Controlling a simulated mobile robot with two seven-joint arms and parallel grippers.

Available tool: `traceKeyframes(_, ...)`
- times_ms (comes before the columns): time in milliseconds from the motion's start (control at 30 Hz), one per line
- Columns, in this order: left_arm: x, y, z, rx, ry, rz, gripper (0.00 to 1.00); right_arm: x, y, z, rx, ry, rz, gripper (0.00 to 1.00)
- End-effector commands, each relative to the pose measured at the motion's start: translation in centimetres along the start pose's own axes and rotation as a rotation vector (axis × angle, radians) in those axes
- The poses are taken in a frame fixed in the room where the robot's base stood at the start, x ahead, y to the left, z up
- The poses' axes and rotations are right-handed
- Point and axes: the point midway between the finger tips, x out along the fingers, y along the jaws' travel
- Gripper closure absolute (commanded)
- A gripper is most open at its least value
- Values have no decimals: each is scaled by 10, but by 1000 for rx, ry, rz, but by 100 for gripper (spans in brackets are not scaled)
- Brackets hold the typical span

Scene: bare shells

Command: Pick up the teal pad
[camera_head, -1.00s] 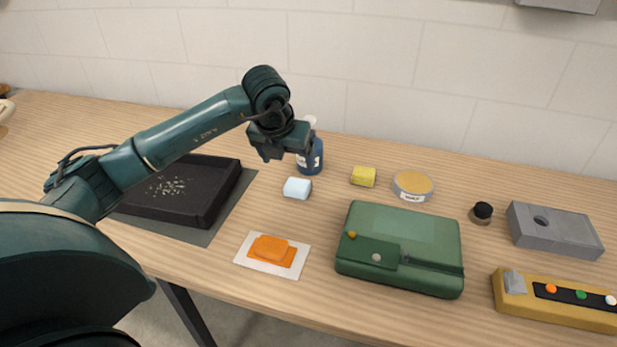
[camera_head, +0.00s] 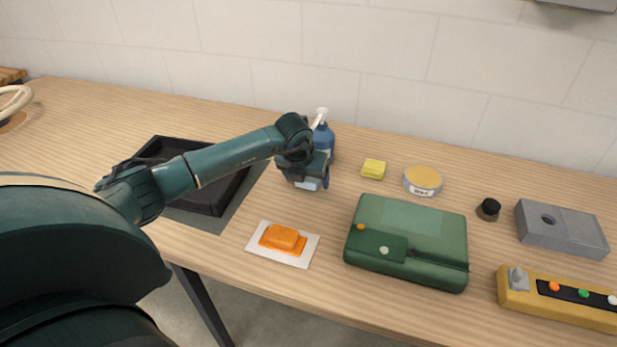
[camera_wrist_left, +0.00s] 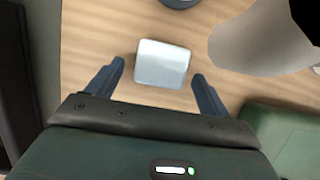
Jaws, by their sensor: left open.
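The pad (camera_wrist_left: 163,64) is a pale blue-grey block with rounded corners, lying flat on the wooden table. In the head view the pad (camera_head: 308,184) is mostly hidden beneath my left gripper (camera_head: 310,181). In the left wrist view my left gripper (camera_wrist_left: 158,78) is open, with one finger on each side of the pad and visible gaps between. The pad sits slightly beyond the fingertips in that view; nothing is held. My right gripper is not in view.
A blue spray bottle (camera_head: 325,140) stands close behind the gripper. A black tray (camera_head: 215,205) is left, a yellow block (camera_head: 373,169) and tin (camera_head: 423,180) right. An orange block (camera_head: 282,238) on a white card and a green case (camera_head: 408,240) lie nearer the front.

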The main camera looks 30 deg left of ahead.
Motion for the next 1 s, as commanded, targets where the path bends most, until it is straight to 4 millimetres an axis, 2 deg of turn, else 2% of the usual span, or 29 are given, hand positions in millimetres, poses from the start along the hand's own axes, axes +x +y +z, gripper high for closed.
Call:
traceKeyframes(233, 2, 0, 0, 0, -1, 1, 21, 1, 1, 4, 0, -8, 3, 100)
traceKeyframes(800, 1, 0, 0, -1, -1, 0, 67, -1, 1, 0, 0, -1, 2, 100)
traceKeyframes(1000, 1, 0, 0, -1, -1, 0, 68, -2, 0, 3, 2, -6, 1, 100)
